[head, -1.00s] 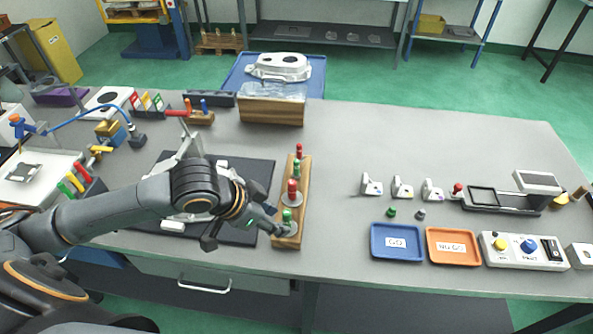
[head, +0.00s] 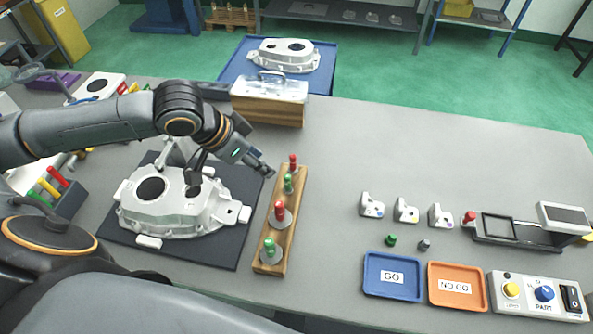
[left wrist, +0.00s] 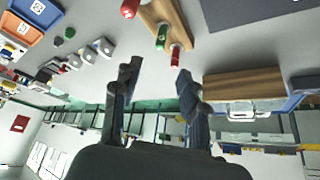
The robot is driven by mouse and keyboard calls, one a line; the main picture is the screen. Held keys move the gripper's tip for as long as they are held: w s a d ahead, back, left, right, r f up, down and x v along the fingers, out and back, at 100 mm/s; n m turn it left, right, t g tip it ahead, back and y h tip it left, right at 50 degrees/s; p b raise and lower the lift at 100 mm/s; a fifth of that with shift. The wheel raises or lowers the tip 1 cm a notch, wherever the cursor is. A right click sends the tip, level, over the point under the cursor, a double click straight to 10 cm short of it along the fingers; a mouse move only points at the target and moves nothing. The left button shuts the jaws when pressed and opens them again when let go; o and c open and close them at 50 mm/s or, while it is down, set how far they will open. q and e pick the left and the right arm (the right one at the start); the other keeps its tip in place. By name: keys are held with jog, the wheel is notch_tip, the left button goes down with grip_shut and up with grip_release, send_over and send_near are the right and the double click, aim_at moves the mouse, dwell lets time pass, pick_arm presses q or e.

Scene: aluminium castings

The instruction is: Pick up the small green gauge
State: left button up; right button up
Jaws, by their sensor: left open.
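The small green gauge (head: 288,183) stands in the wooden rack (head: 291,229), between a small red gauge (head: 293,162) and a larger red gauge (head: 280,211) with a disc. A larger green gauge (head: 269,249) stands at the near end. My left gripper (head: 232,178) is open and empty, left of the rack's far end and above the mat. In the left wrist view the small green gauge (left wrist: 162,37) and small red gauge (left wrist: 174,55) appear beyond the open fingers (left wrist: 158,70), apart from them. My right gripper is not in view.
A white casting (head: 180,205) lies on the dark mat (head: 222,251) left of the rack. A wooden block with a clear cover (head: 268,108) stands behind. Blue GO (head: 391,292) and orange NO GO (head: 456,300) trays lie right. The table between rack and brackets is clear.

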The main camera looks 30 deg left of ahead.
aim_at(285, 177)
pick_arm(q)
jog(key=x, duration=0.7)
jog(key=shift+d+f+p, duration=0.15)
jog(key=shift+p, duration=0.15)
jog(key=shift+w+f, duration=0.2)
jog(key=shift+f, duration=0.1)
jog(key=shift+w+d+f, duration=0.1)
jog(key=shift+w+f, duration=0.05)
jog(key=shift+f, duration=0.05)
jog(key=p+x, duration=0.1)
jog(key=x, duration=0.3)
jog(key=shift+f, duration=0.15)
jog(key=shift+w+d+f+p, duration=0.1)
jog(key=shift+w+f+p, duration=0.05)
jog(key=shift+f+p, duration=0.15)
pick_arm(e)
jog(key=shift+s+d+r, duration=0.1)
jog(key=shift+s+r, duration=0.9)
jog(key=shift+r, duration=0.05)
pick_arm(q)
jog(key=shift+c, duration=0.5)
grip_shut()
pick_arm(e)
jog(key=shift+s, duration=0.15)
